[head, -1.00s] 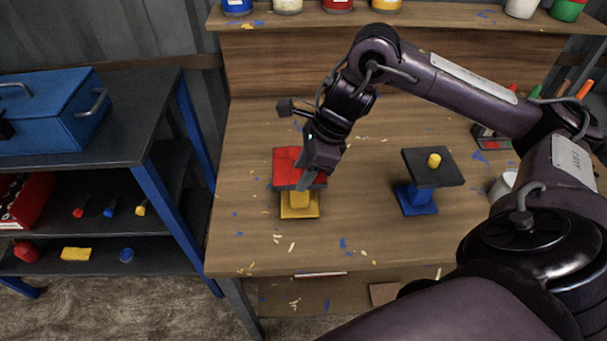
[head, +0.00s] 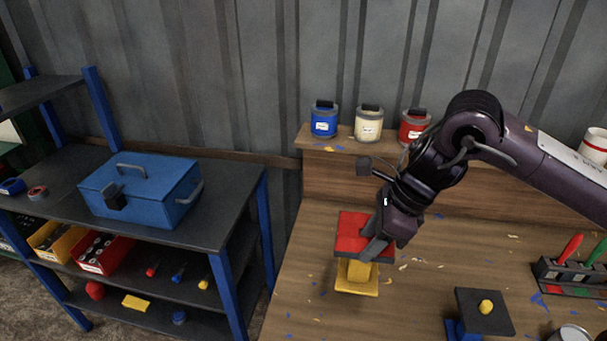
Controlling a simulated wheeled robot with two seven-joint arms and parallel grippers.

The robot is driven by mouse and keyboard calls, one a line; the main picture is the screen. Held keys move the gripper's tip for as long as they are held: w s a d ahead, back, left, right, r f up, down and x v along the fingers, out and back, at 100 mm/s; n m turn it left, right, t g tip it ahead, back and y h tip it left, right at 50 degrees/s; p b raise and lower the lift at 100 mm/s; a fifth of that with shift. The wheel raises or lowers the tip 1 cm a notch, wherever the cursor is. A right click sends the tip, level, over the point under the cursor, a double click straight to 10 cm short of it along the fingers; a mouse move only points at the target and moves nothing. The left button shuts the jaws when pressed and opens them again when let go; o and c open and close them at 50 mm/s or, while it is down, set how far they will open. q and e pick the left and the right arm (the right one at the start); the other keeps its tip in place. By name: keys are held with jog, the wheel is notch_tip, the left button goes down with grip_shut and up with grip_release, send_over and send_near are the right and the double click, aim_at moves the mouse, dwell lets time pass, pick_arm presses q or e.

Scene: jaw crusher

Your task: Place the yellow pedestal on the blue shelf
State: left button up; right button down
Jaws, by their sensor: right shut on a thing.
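The yellow pedestal (head: 357,286) has a square yellow base and a red top plate (head: 352,233). It stands upright on the wooden workbench at the centre right. My right gripper (head: 374,247) comes down at the right part of the red plate and is shut on the pedestal at its top. The fingers hide part of the plate, so the exact grip point is hard to see. The blue shelf (head: 222,284), with blue posts and dark boards, stands to the left of the bench. My left gripper is not in view.
A blue toolbox (head: 140,188) fills the middle of the shelf's top board; bare board shows around it. Red and yellow bins and small parts lie on lower boards. A blue pedestal with a dark plate (head: 482,312) stands right on the bench. Paint cans (head: 368,124) line the back ledge.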

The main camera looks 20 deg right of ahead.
aim_at(356, 254)
jog(key=shift+a+f+m+t+h, duration=0.35)
jog(key=shift+a+m, duration=0.2)
jog(key=shift+m, duration=0.25)
jog(key=m, duration=0.1)
jog(key=a+f+m, duration=0.1)
jog(key=a+m+t+h, duration=0.1)
jog(key=m, duration=0.1)
jog(key=shift+s+a+f+b, duration=0.1)
jog(key=shift+s+f+b, duration=0.1)
jog(key=shift+s+b, duration=0.1)
jog(key=s+a+f+n+g+h+b, duration=0.1)
jog(key=f+n+g, duration=0.3)
jog(key=n, duration=1.1)
jog(key=s+a+f+n+g+h+b, duration=0.1)
jog(key=s+a+f+n+g, duration=0.1)
jog(key=n, duration=1.3)
notch_tip(356, 254, down, 3)
jog(key=a+g, duration=0.1)
jog(key=g, duration=0.1)
jog(key=shift+s+a+f+g+b, duration=0.2)
jog(key=shift+s+a+g+b, duration=0.15)
jog(key=shift+s+a, duration=0.05)
